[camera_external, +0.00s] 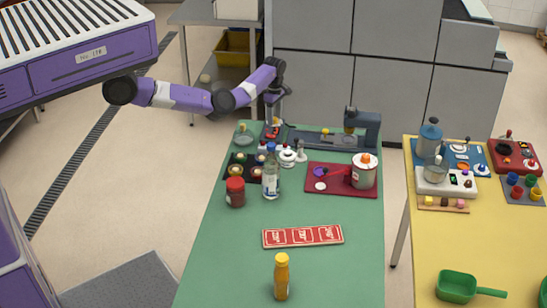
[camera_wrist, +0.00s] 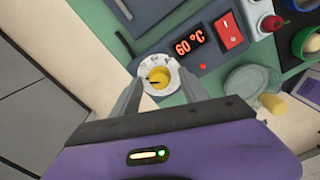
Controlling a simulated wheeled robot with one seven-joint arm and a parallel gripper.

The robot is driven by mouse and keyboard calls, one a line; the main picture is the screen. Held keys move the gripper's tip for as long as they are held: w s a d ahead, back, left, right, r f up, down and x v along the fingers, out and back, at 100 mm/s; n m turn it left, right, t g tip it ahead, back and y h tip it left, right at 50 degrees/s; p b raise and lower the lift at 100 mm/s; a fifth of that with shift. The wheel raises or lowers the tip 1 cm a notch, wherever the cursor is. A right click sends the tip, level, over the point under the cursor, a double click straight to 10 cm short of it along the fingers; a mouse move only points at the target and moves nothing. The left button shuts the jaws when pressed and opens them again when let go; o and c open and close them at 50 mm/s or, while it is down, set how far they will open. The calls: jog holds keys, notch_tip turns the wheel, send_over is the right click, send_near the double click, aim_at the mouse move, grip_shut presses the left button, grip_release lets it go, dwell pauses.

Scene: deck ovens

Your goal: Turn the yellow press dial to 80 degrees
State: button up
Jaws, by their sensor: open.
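The yellow press dial (camera_wrist: 158,77) sits in a pale round scale ring on the grey press base, seen in the wrist view. A dark mark shows on the dial; the scale figures are too small to read. The display (camera_wrist: 189,41) beside it reads 60 °C. My gripper (camera_wrist: 160,88) is open, with one finger on each side of the dial; I cannot tell whether they touch it. In the external view, my gripper (camera_external: 273,100) is at the left end of the press (camera_external: 362,128), and the dial is not clearly visible there.
A red switch (camera_wrist: 228,30) sits past the display. A clear glass dish (camera_wrist: 250,82) lies beside the press base. On the green table, a bottle (camera_external: 271,175), a red jar (camera_external: 235,191) and a pot (camera_external: 364,171) stand in front.

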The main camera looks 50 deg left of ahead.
grip_shut()
jog(key=shift+m+p, duration=0.3)
jog(key=shift+m, duration=0.1)
jog(key=m+p, duration=0.1)
jog(key=m, duration=0.2)
jog(key=shift+a+r+p, duration=0.1)
jog(key=shift+p, duration=0.3)
jog(key=m+p, duration=0.2)
jog(key=m, duration=0.2)
jog(key=shift+m, duration=0.3)
jog(key=m+p, duration=0.1)
jog(key=m, duration=0.3)
jog(key=shift+m+p, duration=0.6)
jog(key=shift+m, duration=1.1)
